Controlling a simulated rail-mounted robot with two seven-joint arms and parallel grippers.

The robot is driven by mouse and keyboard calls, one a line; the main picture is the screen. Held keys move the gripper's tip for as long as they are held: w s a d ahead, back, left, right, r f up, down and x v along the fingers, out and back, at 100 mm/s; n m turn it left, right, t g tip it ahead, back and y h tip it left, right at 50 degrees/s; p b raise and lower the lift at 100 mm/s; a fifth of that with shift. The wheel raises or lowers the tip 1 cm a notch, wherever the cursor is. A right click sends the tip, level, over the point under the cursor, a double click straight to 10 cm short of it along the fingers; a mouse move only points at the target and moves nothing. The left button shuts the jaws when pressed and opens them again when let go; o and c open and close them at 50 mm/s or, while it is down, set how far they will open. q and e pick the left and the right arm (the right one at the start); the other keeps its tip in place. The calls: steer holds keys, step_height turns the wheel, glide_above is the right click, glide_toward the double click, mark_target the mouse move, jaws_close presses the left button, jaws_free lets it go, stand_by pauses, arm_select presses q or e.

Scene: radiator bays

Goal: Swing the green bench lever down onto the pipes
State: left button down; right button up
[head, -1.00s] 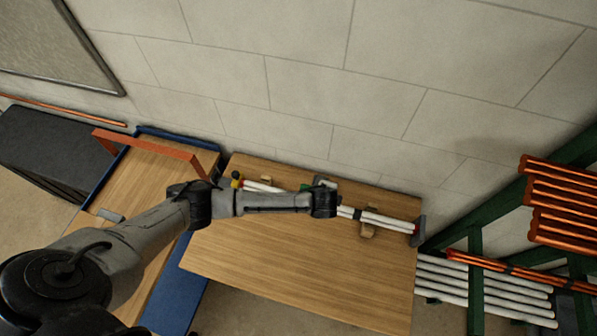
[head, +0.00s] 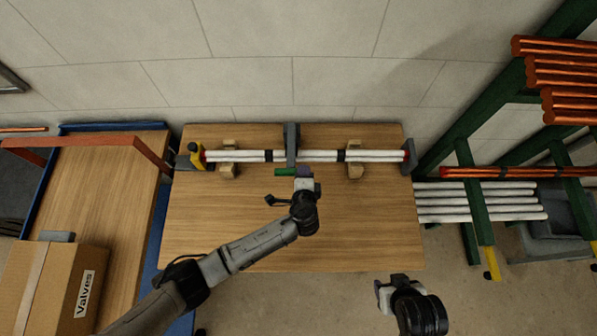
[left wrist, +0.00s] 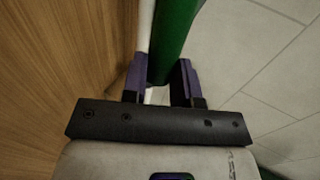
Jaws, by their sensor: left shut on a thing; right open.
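The green lever handle (head: 285,171) is at the near end of a grey lever arm (head: 292,143) on the wooden bench. The lever arm crosses the white pipes (head: 318,156) at their middle in the head view; I cannot tell whether it touches them. The pipes lie along the back of the bench with dark bands around them. My left gripper (head: 304,173) is shut on the green handle, which shows between its purple fingers in the left wrist view (left wrist: 173,45). My right gripper (head: 382,291) is open and empty beyond the bench's front edge.
Wooden blocks (head: 229,171) support the pipes, with a grey end stop (head: 410,156) at the right. A cardboard box (head: 55,285) sits on the blue-edged cart at left. A green rack (head: 475,190) with copper and white pipes stands at right. The bench front (head: 370,235) is clear.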

arm_select(q)
steer(key=shift+s+a+f, duration=0.15)
steer(key=shift+f, duration=0.7)
steer(key=c, duration=1.1)
jaws_free()
steer(key=shift+o, duration=1)
steer(key=shift+r, duration=0.2)
steer(key=shift+r, duration=0.1)
steer(key=v, duration=1.3)
steer(key=shift+s+r, duration=0.2)
steer(key=shift+s, duration=0.1)
